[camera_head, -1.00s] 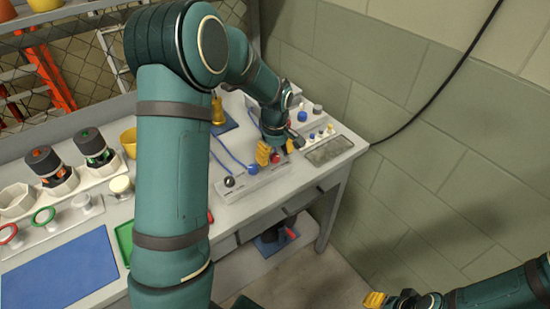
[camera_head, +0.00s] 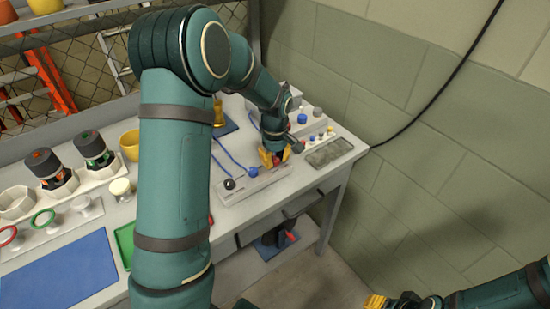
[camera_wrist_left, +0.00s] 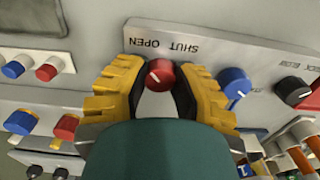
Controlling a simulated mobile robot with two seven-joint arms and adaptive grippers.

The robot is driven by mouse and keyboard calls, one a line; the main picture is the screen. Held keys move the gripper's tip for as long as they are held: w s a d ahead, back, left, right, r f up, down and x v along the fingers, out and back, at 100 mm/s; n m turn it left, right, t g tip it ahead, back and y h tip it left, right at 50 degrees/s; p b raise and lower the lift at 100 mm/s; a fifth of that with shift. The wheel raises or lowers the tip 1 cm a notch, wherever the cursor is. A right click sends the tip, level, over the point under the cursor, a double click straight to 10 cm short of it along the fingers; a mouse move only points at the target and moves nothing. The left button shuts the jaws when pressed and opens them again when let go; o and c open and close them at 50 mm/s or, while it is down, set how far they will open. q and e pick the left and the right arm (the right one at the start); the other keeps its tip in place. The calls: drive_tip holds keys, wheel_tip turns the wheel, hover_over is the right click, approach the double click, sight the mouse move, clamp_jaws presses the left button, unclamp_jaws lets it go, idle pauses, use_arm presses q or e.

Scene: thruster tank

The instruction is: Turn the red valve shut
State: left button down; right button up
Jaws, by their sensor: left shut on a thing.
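The red valve (camera_wrist_left: 160,74) is a small round knob on a pale panel (camera_wrist_left: 255,62) in the left wrist view. The words SHUT and OPEN appear upside down beside it. My left gripper (camera_wrist_left: 160,88) has its yellow, dark-padded fingers on both sides of the knob and is shut on it. In the head view my left gripper (camera_head: 272,158) is at the right end of the panel, largely covering the knob.
A blue knob (camera_wrist_left: 233,84) and a black knob (camera_wrist_left: 293,91) share the panel, close beside the left gripper. A box with small red and blue knobs (camera_head: 302,118) stands behind. A grey tray (camera_head: 328,152) lies to the right. A blue mat (camera_head: 60,270) is at the left.

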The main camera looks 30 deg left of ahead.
use_arm(q)
drive_tip(key=m+p, duration=0.1)
drive_tip(key=m, duration=0.3)
drive_tip(key=m+p, duration=0.1)
drive_tip(key=m, duration=0.3)
drive_tip(key=shift+m, duration=0.4)
drive_tip(key=m+p, duration=0.1)
drive_tip(key=m, duration=0.3)
drive_tip(key=shift+m, duration=0.3)
drive_tip(key=m, duration=0.4)
drive_tip(key=shift+p, duration=0.35)
drive_tip(key=shift+s+m, duration=0.1)
drive_tip(key=shift+m, duration=0.2)
drive_tip(key=c, duration=0.7)
unclamp_jaws()
